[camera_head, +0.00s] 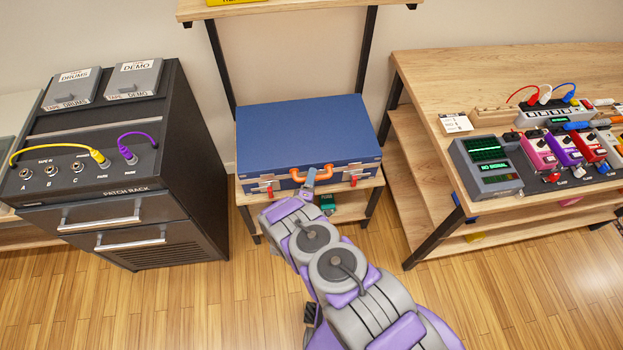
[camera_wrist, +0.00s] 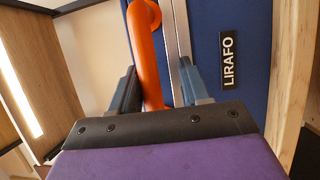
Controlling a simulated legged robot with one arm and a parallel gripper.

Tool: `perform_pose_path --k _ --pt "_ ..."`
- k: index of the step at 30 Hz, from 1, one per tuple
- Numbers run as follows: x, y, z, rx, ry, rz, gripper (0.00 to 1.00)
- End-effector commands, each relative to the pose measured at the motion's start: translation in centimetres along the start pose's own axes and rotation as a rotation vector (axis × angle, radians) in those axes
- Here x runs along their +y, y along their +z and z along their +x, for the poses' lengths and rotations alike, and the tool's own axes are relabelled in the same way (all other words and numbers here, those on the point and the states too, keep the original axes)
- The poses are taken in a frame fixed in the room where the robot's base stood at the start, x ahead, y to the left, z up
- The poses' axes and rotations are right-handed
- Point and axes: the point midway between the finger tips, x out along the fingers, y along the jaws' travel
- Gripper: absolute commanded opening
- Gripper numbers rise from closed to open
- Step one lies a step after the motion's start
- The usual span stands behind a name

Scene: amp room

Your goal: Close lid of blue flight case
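The blue flight case (camera_head: 306,130) sits on a small wooden stand, and its lid looks down flat on its body. An orange handle (camera_head: 312,175) and two red-marked latches (camera_head: 266,187) are on its front. I cannot tell if the latches are fastened. My gripper (camera_head: 310,179) is at the handle on the case's front. In the wrist view the two fingers of my gripper (camera_wrist: 160,92) are apart, with the orange handle (camera_wrist: 148,50) between them. A gap shows beside the handle, so the gripper looks open. The case front (camera_wrist: 215,25) bears a LIRAFO label.
A black patch rack (camera_head: 110,150) with cables stands left of the case. A wooden table (camera_head: 430,85) with pedals (camera_head: 540,152) stands to the right. A shelf (camera_head: 260,10) hangs above the case. A small green object (camera_head: 327,202) is below it. Floor in front is clear.

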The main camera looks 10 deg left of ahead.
Motion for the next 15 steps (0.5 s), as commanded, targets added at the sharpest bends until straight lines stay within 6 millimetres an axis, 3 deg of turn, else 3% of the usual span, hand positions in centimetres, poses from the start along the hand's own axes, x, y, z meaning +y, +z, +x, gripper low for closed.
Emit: perform_pose_path --k 8,15 --pt "0.2 0.1 -1.0 0.0 0.002 0.0 0.46" --pt "-0.1 -0.2 -5.6 0.004 -0.003 -0.004 0.46"
